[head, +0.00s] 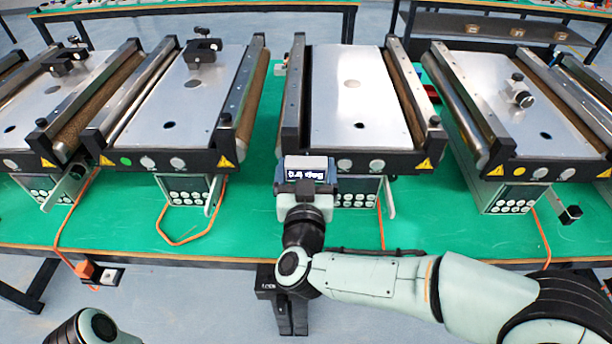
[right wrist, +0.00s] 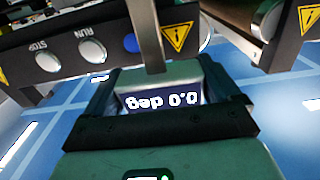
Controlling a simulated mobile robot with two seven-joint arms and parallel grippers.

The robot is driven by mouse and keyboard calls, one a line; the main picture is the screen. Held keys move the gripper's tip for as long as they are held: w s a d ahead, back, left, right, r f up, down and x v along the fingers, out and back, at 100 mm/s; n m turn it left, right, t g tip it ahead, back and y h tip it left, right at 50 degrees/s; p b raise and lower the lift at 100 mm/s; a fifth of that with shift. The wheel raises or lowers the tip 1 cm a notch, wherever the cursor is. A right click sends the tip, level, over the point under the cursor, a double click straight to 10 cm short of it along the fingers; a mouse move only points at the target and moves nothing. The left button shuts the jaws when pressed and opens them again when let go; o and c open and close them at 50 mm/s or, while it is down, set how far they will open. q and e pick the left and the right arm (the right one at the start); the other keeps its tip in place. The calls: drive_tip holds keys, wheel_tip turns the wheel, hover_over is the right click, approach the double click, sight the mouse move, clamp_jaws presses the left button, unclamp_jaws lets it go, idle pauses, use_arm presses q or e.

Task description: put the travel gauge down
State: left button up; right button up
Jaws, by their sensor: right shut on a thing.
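The travel gauge (head: 306,163) is a small box with a lit display, held in my right gripper (head: 305,188) in front of the near left corner of the centre-right conveyor (head: 362,100). In the right wrist view my right gripper (right wrist: 158,105) is shut around the gauge (right wrist: 165,75), whose display reads 0.0 deg and appears upside down. A grey bar (right wrist: 146,35) stands up beyond the display, against the conveyor's dark front panel. I cannot tell whether the gauge touches the conveyor. My left gripper is out of view.
Other conveyors (head: 185,95) stand left and right on the green table (head: 250,215). Black clamp-like devices (head: 203,48) sit on the left plates, a silver one (head: 519,93) on the right. The centre-right plate is bare. Orange cables (head: 190,238) run to the front edge.

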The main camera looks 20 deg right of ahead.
drive_tip(key=shift+w+d+r, duration=0.1)
drive_tip(key=shift+w+r, duration=0.1)
drive_tip(key=shift+w, duration=0.15)
drive_tip(key=shift+f+b, duration=0.55)
drive_tip(key=shift+f, duration=1.35)
drive_tip(key=o, duration=1.8)
drive_tip(key=shift+f, duration=0.2)
drive_tip(key=shift+s, duration=0.1)
drive_tip(key=shift+r, duration=0.1)
drive_tip(key=v, duration=1.2)
drive_tip(key=shift+p, duration=0.3)
